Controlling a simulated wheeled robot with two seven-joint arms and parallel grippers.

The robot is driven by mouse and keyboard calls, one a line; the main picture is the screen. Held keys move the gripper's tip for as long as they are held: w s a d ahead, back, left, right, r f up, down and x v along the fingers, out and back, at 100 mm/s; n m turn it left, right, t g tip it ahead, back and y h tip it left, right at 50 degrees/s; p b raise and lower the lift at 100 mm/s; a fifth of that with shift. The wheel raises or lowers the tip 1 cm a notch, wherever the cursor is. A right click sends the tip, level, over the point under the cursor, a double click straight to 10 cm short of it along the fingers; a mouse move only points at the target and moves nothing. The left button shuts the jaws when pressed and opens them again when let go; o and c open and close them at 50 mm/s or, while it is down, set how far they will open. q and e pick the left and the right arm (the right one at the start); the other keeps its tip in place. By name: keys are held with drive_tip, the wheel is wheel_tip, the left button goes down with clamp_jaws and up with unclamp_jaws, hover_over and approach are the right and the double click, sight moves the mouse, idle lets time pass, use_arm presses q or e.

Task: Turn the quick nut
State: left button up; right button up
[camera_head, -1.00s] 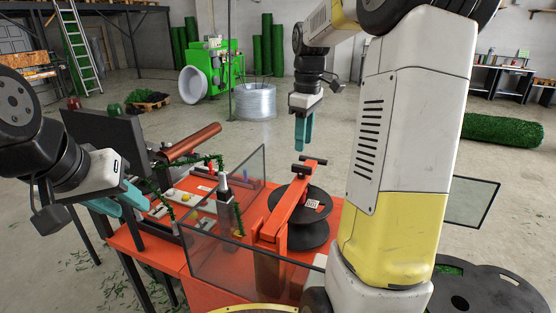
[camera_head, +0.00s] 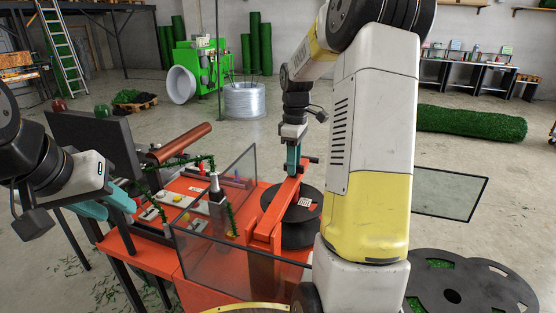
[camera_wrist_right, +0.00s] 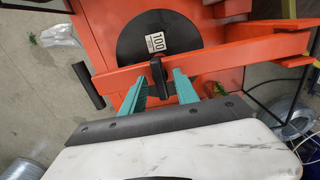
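The quick nut, a small black bar-shaped piece (camera_wrist_right: 158,76), sits on the red spool arm in front of the black spool (camera_wrist_right: 155,45). In the right wrist view the teal fingers of my right gripper (camera_wrist_right: 159,91) stand open on both sides of the nut, with gaps visible. In the head view my right gripper (camera_head: 292,160) is lowered at the top of the red arm (camera_head: 283,200), and its fingers partly hide the nut. My left gripper (camera_head: 107,205) hangs at the left beside the machine, its two teal fingers apart and empty.
A clear guard panel (camera_head: 232,190) stands on the red machine table (camera_head: 145,255), left of the spool. A black screen (camera_head: 95,140) is behind my left gripper. A black handle (camera_wrist_right: 87,86) projects at the left in the wrist view.

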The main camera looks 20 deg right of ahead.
clamp_jaws()
drive_tip(key=shift+m, duration=0.4)
drive_tip(key=m, duration=0.4)
drive_tip(key=shift+m, duration=0.4)
drive_tip(key=m, duration=1.1)
drive_tip(key=shift+m, duration=0.4)
drive_tip(key=m, duration=0.6)
drive_tip(key=shift+m, duration=0.3)
